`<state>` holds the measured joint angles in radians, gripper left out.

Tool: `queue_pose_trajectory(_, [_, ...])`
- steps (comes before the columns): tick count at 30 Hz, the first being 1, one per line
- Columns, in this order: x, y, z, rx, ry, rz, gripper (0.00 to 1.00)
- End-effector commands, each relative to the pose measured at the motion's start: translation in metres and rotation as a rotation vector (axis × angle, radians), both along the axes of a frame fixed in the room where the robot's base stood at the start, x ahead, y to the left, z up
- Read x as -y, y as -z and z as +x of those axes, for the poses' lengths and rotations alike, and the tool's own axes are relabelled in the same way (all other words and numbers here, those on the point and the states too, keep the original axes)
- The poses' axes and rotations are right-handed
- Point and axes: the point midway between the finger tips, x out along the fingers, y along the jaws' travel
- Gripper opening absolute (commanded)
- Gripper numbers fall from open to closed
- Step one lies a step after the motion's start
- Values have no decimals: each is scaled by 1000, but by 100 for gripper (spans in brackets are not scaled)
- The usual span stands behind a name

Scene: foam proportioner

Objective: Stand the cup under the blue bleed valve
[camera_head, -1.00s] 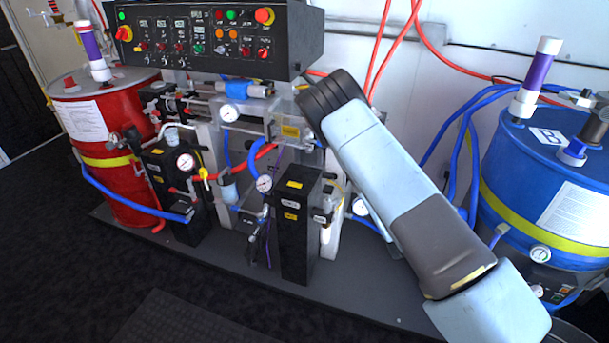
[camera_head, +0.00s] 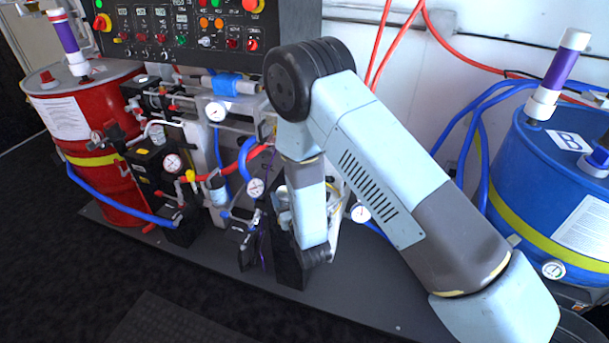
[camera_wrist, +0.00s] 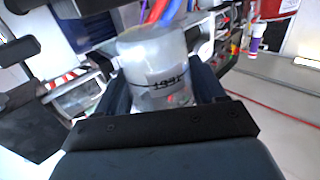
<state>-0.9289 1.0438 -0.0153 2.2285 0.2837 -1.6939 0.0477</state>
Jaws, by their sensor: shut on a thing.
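The cup (camera_wrist: 155,60) is translucent with dark markings on its side, and it fills the middle of the wrist view. My gripper (camera_wrist: 155,88) is shut on it, with a dark finger on each side. In the head view my forearm hangs down in front of the machine's front black block, and the cup cannot be made out there. I cannot clearly pick out the blue bleed valve in either view. Blue and red hoses (camera_wrist: 160,12) show just beyond the cup's rim in the wrist view, but their distance from it is unclear.
A red drum (camera_head: 115,195) stands at the left and a blue drum (camera_head: 525,170) at the right. Gauges and hoses crowd the machine around my forearm. A control box (camera_head: 190,30) hangs above. The dark base plate (camera_head: 350,295) is clear in front.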

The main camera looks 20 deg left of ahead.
Motion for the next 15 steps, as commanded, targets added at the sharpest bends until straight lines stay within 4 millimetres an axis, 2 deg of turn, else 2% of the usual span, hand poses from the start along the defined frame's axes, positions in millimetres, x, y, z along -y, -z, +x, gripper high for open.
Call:
queue_pose_trajectory(6, [-5,-1,37,2,-17,2,40])
queue_pose_trajectory(15, [-3,0,95,1,-23,0,40])
